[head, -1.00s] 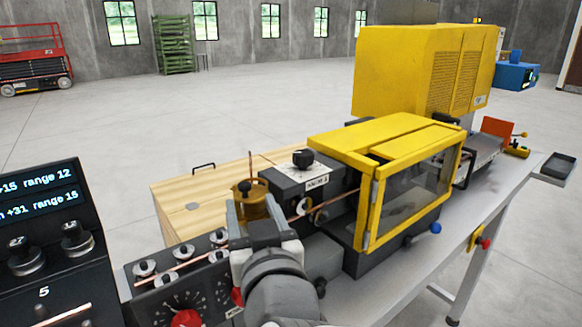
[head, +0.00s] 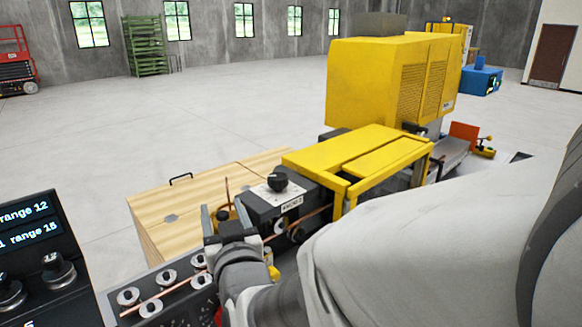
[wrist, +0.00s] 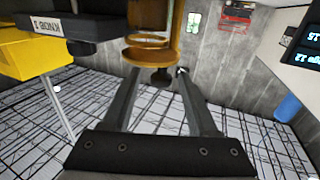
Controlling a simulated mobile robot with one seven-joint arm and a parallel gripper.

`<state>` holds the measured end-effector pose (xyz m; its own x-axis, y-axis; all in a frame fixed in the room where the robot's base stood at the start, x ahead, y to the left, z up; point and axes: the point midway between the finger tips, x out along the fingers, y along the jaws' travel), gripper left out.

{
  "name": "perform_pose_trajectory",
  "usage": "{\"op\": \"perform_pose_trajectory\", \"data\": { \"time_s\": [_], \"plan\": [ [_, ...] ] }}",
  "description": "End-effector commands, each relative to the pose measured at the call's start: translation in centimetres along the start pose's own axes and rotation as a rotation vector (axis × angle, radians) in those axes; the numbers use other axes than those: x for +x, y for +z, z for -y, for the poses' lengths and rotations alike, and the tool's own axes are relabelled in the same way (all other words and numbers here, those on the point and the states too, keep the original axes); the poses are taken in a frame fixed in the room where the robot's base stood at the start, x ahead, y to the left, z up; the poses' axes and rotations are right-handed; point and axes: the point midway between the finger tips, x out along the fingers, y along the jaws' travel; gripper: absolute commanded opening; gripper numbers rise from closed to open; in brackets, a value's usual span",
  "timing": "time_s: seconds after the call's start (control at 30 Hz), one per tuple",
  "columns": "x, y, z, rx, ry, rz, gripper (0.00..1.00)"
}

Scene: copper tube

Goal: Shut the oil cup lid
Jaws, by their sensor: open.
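The oil cup (wrist: 153,18) is amber and brass and shows inverted at the top of the wrist view. Its brass lid (wrist: 148,54) has a dark knob (wrist: 160,76). I cannot tell whether the lid lies flat on the rim. My gripper (wrist: 158,82) is open and empty, with its fingers on either side of the knob's line and apart from it as far as I can see. In the head view my gripper (head: 222,213) stands in front of the cup (head: 229,226) and hides most of it.
A grey block with a black knob (head: 278,182) stands right beside the cup. A yellow guard frame (head: 360,155) is further right. A thin copper tube (head: 310,213) runs past the block. Straightening rollers (head: 168,277) lie at the lower left. A wooden box (head: 200,195) stands behind.

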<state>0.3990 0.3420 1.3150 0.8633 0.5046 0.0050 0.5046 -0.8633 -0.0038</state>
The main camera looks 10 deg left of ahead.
Motion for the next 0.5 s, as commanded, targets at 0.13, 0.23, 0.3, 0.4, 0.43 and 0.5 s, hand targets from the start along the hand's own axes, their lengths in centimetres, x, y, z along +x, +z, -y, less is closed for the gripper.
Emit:
{"op": "perform_pose_trajectory", "data": {
  "time_s": [0.13, 0.23, 0.3, 0.4, 0.43, 0.5],
  "plan": [
    [0.05, 0.57, 0.16, -0.006, -0.002, 0.010, 0.59],
    [0.04, 0.59, 0.17, -0.007, -0.003, 0.011, 0.56],
    [0.03, 0.59, 0.17, -0.007, -0.003, 0.011, 0.43],
    [0.02, 0.60, 0.17, -0.007, -0.003, 0.011, 0.25],
    [0.02, 0.60, 0.17, -0.007, -0.003, 0.011, 0.20],
    [0.02, 0.60, 0.16, -0.007, -0.003, 0.011, 0.07]
  ]
}}
